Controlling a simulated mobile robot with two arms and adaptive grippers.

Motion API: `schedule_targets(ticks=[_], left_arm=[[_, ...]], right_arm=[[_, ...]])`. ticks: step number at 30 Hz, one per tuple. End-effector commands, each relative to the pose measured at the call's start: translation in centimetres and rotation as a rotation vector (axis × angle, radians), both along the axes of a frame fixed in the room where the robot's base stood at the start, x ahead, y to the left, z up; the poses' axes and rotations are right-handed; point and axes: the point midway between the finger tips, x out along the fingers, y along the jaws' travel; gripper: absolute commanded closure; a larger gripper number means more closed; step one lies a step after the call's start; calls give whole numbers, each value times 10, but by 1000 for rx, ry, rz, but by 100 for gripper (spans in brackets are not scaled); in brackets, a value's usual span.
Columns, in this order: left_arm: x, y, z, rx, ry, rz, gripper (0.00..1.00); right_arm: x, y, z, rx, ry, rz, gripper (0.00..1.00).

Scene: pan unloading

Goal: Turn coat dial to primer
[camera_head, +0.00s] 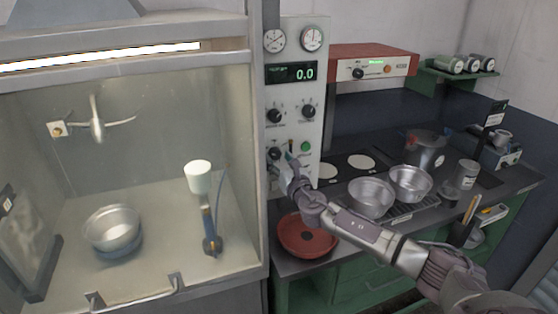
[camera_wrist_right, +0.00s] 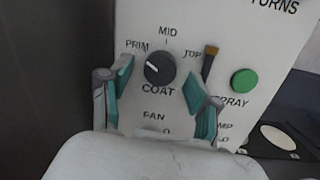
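The black coat dial (camera_wrist_right: 160,68) sits on the white control panel (camera_wrist_right: 228,45), with PRIM, MID and TOP marked around it. Its white pointer line points to the upper left, toward PRIM. In the head view the coat dial (camera_head: 274,153) is at the panel's lower left. My right gripper (camera_wrist_right: 158,77) is open, with one teal-padded finger on each side of the dial and a gap visible to both. In the head view my right gripper (camera_head: 286,162) is in front of the lower panel. My left gripper is not in view.
A green spray button (camera_wrist_right: 243,81) and a brown-tipped lever (camera_wrist_right: 209,62) are right of the dial. The glass booth (camera_head: 150,120) holds a metal pan (camera_head: 112,226) and stands left of the panel. A red pan (camera_head: 307,236) and metal pans (camera_head: 371,195) are on the counter.

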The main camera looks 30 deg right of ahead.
Motion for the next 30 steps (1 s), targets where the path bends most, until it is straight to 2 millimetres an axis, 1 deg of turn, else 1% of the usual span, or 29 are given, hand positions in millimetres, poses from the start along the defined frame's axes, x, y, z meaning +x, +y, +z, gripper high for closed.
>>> schedule_targets(ticks=[5,8,11,18,21,24,27,30], left_arm=[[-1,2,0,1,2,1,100],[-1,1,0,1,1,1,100],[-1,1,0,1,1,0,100],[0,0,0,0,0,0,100],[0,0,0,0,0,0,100],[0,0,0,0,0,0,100],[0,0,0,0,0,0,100],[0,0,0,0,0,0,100]], right_arm=[[-2,0,1,0,-1,0,38],[-10,1,-1,-1,-1,0,38],[-27,4,-4,-1,2,2,38],[-78,13,-11,-1,4,2,38],[-94,16,-12,-1,3,1,38],[-106,17,-13,-1,2,0,38],[-114,19,-14,0,1,1,38],[-117,19,-14,0,0,0,38]])
